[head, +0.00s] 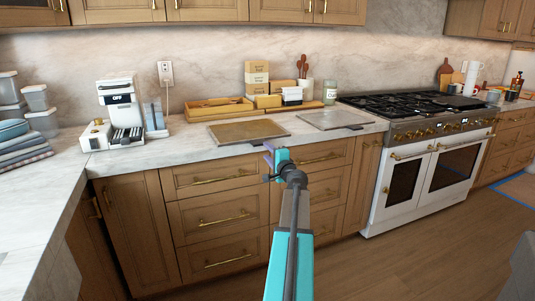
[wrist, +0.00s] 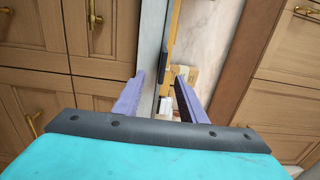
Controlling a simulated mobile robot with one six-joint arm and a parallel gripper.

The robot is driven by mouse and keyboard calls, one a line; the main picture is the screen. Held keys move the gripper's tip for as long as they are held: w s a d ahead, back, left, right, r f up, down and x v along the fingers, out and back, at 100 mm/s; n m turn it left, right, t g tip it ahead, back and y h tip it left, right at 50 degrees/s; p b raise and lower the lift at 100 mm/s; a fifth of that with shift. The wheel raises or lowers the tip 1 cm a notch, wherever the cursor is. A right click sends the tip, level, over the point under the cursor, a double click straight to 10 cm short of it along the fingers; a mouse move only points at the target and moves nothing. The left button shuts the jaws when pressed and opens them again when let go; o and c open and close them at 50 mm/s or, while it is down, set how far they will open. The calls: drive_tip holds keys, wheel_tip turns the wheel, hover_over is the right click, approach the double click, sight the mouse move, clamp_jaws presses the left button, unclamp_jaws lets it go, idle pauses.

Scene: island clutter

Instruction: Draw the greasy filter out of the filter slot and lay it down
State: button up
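A flat brown, stained panel (head: 247,131), which looks like the greasy filter, lies flat on the counter near its front edge. A similar grey panel (head: 333,120) with a dark tab lies to its right. My gripper (head: 270,155) is at the counter's front edge, just in front of the brown panel. In the wrist view its two purple fingers (wrist: 165,97) are apart with nothing held. A dark tab (wrist: 163,80) at the counter edge shows between the fingers, seemingly beyond their tips. I cannot make out a filter slot with certainty.
A white device marked OFF (head: 118,100) and a small stand (head: 155,117) are on the counter's left. Wooden trays (head: 218,107), boxes and a jar (head: 330,91) are behind the panels. The stove (head: 430,150) is right. Drawers (head: 220,210) are below the counter.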

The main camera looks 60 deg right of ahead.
drive_tip(key=shift+s+a, duration=0.35)
drive_tip(key=shift+s, duration=0.2)
